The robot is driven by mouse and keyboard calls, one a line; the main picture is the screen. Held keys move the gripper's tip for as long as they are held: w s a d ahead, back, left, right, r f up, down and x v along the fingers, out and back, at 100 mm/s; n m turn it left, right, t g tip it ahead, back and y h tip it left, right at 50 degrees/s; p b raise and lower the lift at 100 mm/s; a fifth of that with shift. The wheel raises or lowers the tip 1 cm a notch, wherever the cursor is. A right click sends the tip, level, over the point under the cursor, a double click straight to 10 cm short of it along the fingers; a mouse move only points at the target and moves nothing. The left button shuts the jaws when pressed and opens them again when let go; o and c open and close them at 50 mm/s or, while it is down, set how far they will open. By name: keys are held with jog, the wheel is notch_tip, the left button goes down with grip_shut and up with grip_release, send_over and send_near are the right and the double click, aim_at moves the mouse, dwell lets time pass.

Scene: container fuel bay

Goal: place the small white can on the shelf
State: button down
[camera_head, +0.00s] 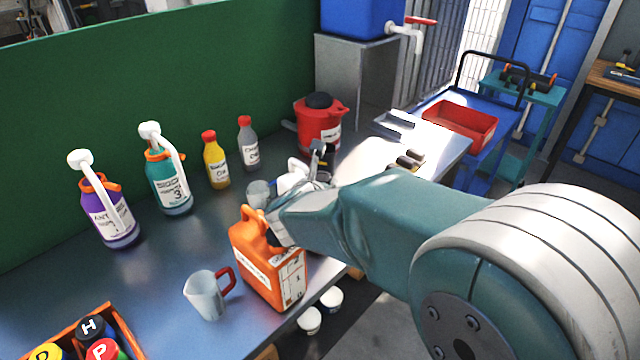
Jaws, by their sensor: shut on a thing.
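My arm reaches in from the right over the workbench. My gripper (312,172) is above the middle of the bench, just behind the orange jerrycan, partly hidden by my own wrist. It is shut on a small white can (291,178), of which only the upper part and a handle-like piece show. My wrist and the orange can hide its lower part, so I cannot tell whether it touches the bench. I cannot make out which surface is the shelf.
An orange jerrycan (266,262) stands close below my wrist, with a clear jug (205,296) to its left. A small clear cup (258,193) is left of the white can. Bottles (168,186) line the back. A red can (319,125) stands behind. White-topped containers (331,298) sit below the bench edge.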

jog(key=shift+f, duration=0.25)
jog(key=shift+c, duration=0.7)
grip_release()
jog(key=shift+f, duration=0.1)
jog(key=v, duration=1.2)
jog(key=shift+d, duration=0.1)
